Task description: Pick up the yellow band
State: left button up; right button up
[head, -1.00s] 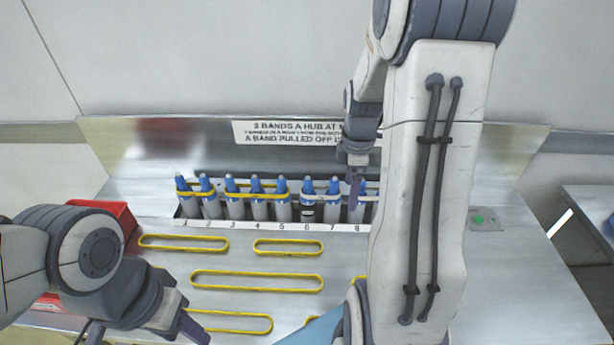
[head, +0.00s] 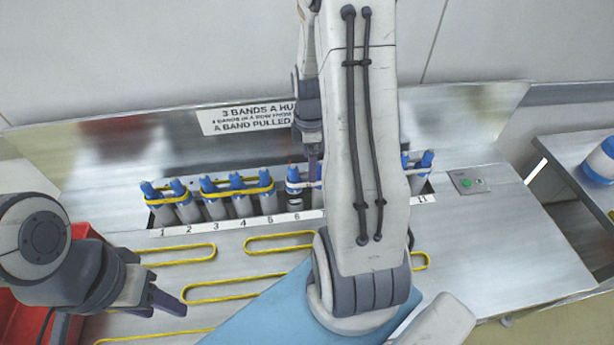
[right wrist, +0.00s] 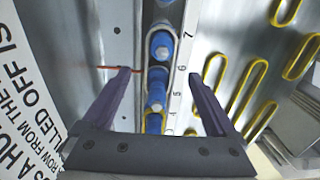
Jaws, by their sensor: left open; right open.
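Several yellow bands lie flat on the metal bench in the head view, among them one at the left (head: 180,253), one in the middle (head: 280,241) and a longer one in front (head: 232,288). Other yellow bands are looped around blue-topped hubs (head: 237,190). My left gripper (head: 160,302) is open and empty, beside the left end of the longer band. My right gripper (head: 312,150) is over the hub row, partly hidden by my arm. In the right wrist view its open fingers (right wrist: 160,80) straddle blue hub tops (right wrist: 155,98), with a pale band (right wrist: 147,75) around them.
A numbered strip (head: 235,223) fronts the hub rack. A sign (head: 245,117) is on the back panel. A red bin (head: 30,318) is at the left, a green-button box (head: 467,182) at the right. A blue surface (head: 265,318) covers part of the front.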

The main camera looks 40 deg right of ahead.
jog(key=f, duration=0.4)
jog(key=shift+s+d+f+p, duration=0.2)
jog(key=shift+d+f+p, duration=0.05)
jog(key=shift+d+p, duration=0.1)
jog(key=shift+c, duration=0.3)
jog(key=c, duration=1.4)
